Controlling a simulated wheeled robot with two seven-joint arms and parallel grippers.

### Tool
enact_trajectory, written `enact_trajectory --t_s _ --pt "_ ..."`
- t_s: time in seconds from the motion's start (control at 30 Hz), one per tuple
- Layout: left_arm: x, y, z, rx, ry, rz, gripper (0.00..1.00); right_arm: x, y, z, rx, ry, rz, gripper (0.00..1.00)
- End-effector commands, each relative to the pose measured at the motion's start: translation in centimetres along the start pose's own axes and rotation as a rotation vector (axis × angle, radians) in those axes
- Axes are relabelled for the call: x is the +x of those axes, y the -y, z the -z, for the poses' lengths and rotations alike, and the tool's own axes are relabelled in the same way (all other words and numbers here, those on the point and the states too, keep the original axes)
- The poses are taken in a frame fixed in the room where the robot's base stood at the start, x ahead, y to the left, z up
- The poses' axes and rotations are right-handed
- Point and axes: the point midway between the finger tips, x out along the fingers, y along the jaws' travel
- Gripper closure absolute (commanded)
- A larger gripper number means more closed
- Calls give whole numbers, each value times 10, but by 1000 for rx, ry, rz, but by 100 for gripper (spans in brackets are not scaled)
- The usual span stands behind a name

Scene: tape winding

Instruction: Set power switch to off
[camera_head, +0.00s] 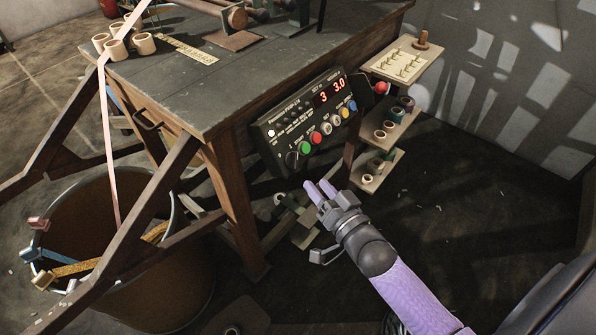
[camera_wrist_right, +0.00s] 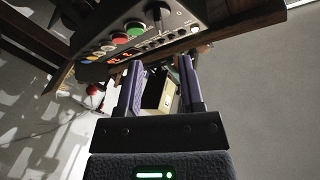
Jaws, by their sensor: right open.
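The control panel (camera_head: 310,118) is a black box on the front edge of the workbench, with a lit red display (camera_head: 330,90) that seems to read 3 and 3.0. A black rotary knob (camera_head: 291,158), which looks like the power switch, sits at its lower left corner. The knob also shows at the top of the right wrist view (camera_wrist_right: 157,9); its setting is too small to read. My right gripper (camera_head: 320,190), with purple fingers, is open and empty below and right of the knob, apart from the panel. My left gripper is out of view.
Green (camera_head: 305,147), red (camera_head: 316,138) and other coloured buttons line the panel beside the knob. A red mushroom button (camera_head: 381,88) is at its right. Shelves (camera_head: 405,65) with rolls stand further right. A large bin (camera_head: 160,290) is at lower left. Floor right of the bench is fairly clear.

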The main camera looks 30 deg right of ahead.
Motion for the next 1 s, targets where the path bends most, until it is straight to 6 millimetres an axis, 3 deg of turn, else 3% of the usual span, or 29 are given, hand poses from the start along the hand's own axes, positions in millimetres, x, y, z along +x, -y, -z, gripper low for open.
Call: enact_trajectory --t_s 0.1,0.3,0.7,0.93,1.0 --pt "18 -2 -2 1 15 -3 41 32 -3 -5 -2 1 -1 51" --pt "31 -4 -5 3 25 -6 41 66 -2 -4 -1 4 -2 51" --pt "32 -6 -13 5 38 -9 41 76 -1 -2 -2 5 -4 51" --pt "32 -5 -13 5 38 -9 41 75 -1 -2 -2 6 -4 100" --pt "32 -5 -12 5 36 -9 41 75 -1 -2 -2 6 -4 100"
